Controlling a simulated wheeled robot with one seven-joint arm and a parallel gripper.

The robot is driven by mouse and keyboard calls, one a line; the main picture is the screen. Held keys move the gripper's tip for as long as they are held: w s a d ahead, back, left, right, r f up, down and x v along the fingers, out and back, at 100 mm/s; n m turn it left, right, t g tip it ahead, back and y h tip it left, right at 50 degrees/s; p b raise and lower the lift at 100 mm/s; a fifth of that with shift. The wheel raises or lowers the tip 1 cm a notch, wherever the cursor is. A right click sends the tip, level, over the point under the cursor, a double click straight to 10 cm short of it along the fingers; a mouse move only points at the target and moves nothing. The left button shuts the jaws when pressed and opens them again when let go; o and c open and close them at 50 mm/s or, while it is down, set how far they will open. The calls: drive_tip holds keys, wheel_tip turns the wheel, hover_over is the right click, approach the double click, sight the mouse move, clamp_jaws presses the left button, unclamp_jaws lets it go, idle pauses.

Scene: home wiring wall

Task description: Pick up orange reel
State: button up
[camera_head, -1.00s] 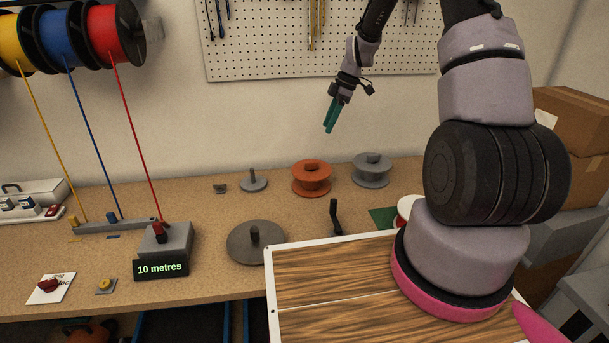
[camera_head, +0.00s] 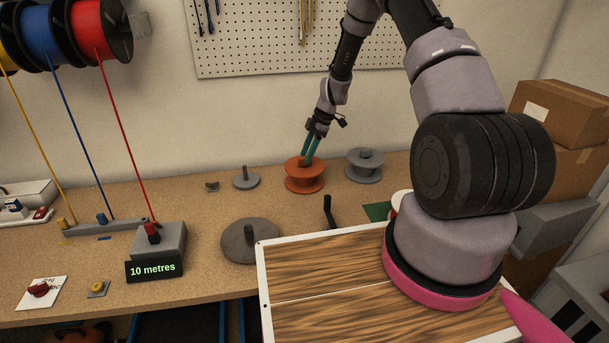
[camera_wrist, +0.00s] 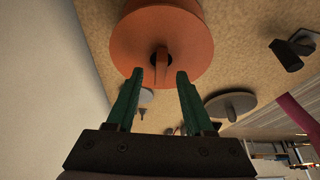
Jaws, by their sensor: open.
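The orange reel (camera_head: 305,182) lies flat on the workbench, with a spool core between two round flanges. It also shows in the wrist view (camera_wrist: 185,30), where its top flange and a small dark central hub or hole face my gripper. My gripper (camera_head: 310,158) has green fingers pointing down at the reel's top. I cannot tell whether the fingertips touch the reel.
A grey reel (camera_head: 364,165) stands right of the orange one. A grey disc with a peg (camera_head: 246,180) stands left, and a larger one (camera_head: 250,243) nearer the front. A black crank handle (camera_head: 328,210) rises in front. The pegboard wall (camera_head: 270,45) is behind.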

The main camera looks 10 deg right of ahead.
drive_tip(key=shift+a+f, duration=0.2)
drive_tip(key=shift+f, duration=0.35)
clamp_jaws()
idle(1.0)
